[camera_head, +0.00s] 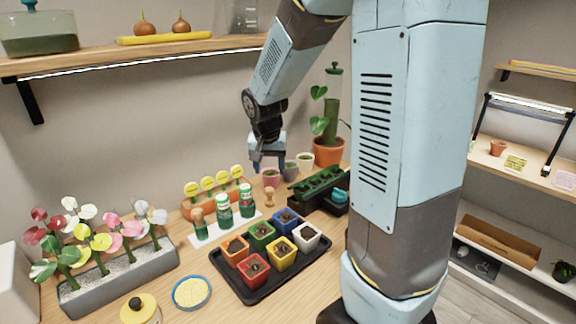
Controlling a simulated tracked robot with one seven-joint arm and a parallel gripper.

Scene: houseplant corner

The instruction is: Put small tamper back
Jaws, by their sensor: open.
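A small wooden tamper-like piece (270,196) with a rounded knob stands upright on the wooden table, just right of a white strip (204,240). On the strip stand two green-and-white bottles (223,211) and a larger wooden piece (198,222), which looks like another tamper. My gripper (269,167) points down, open and empty, above and behind the small wooden piece and apart from it. In this view its fingers overlap the small pots at the back, so its exact height is hard to tell.
A black tray (222,268) with several coloured pots sits in front. An orange holder (190,209) with yellow round tags is behind the strip. A dark green seed tray (318,186) and a potted plant (328,152) stand right. A grey flower planter (88,294) is left.

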